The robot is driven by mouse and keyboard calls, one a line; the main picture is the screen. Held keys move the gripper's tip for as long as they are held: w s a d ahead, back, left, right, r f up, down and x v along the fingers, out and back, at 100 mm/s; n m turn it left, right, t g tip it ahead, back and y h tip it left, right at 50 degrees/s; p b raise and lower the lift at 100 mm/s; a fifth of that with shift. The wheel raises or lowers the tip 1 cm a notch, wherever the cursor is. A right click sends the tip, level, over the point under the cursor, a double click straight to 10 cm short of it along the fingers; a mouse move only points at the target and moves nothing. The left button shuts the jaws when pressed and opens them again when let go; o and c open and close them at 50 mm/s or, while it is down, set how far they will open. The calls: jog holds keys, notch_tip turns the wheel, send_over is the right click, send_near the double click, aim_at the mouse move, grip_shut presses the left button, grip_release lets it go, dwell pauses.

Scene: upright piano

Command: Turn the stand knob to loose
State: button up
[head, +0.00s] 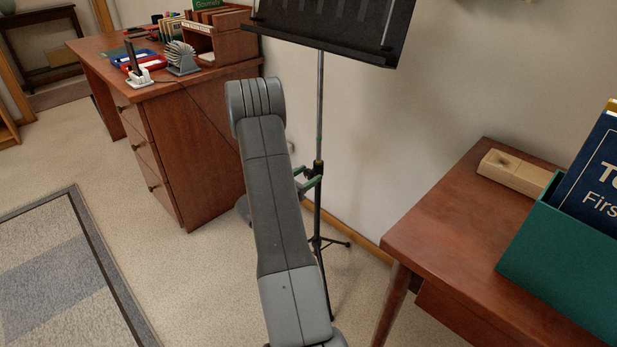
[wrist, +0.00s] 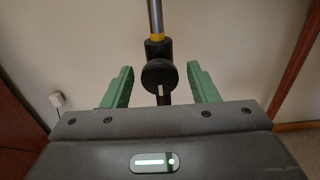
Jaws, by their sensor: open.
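The music stand has a black desk (head: 335,25) on a thin metal pole (head: 319,100) above dark tripod legs (head: 330,243). In the wrist view its round black knob (wrist: 159,74) faces me, with a pale mark on its lower part. A yellow band (wrist: 157,37) rings the pole just above the black collar. My gripper (wrist: 160,82) is open, with one green finger to each side of the knob and clear gaps between. In the head view the green fingers (head: 310,180) are beside the stand's pole, and my arm partly hides them.
A brown table (head: 450,225) with a green box (head: 565,265) is at the right. The wall is close behind the stand. Open carpet and a rug (head: 60,280) lie at the lower left.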

jog(key=shift+w+d, duration=0.35)
jog(key=c, duration=0.9)
jog(key=shift+n+p, duration=0.45)
jog(key=shift+n, duration=0.35)
jog(key=o, duration=0.9)
jog(key=p+v, duration=0.2)
jog(key=v, duration=1.2)
